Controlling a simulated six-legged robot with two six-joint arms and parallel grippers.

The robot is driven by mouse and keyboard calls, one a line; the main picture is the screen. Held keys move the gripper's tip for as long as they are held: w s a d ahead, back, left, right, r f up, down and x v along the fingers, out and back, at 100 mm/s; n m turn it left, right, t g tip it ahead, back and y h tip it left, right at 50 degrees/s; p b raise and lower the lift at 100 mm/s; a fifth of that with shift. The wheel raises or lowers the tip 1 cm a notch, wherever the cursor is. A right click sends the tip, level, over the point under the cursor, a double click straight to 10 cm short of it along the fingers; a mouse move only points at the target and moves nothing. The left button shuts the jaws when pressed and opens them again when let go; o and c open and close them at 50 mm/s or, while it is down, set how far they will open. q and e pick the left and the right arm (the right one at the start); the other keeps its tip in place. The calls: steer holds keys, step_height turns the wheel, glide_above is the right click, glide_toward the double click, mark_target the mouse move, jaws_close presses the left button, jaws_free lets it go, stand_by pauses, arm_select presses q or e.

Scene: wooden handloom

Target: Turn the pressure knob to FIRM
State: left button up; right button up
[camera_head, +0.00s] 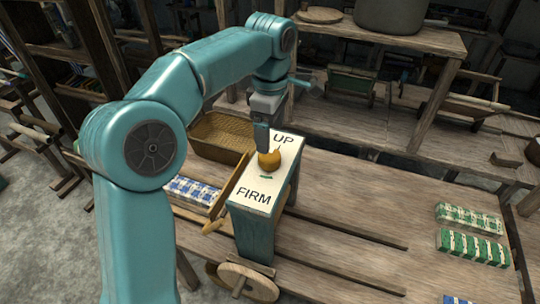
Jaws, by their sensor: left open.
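The pressure knob (269,161) is a small orange-yellow knob on the pale top plate of a teal box (252,222). The plate reads UP (285,139) at its far end and FIRM (254,195) at its near end. A small green mark (266,177) lies just on the FIRM side of the knob. My left gripper (266,148) points down right at the knob, with its fingertips at or just above it. It is open, but I cannot tell whether the fingers touch the knob. My right gripper is not in view.
Green-and-white bundles (470,246) lie at the right. A wooden wheel (248,281) sits at the box's foot. The slatted wooden surface (370,205) right of the box is mostly clear.

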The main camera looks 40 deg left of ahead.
mark_target(270, 154)
arm_select(q)
steer(key=f, duration=0.6)
steer(key=shift+s+a+f, duration=0.15)
steer(key=shift+s+f, duration=0.05)
steer(key=shift+f, duration=0.05)
steer(key=shift+w+f, duration=0.3)
steer(key=shift+f, duration=0.4)
steer(key=shift+s, duration=0.1)
steer(key=shift+s, duration=0.1)
steer(key=c, duration=1)
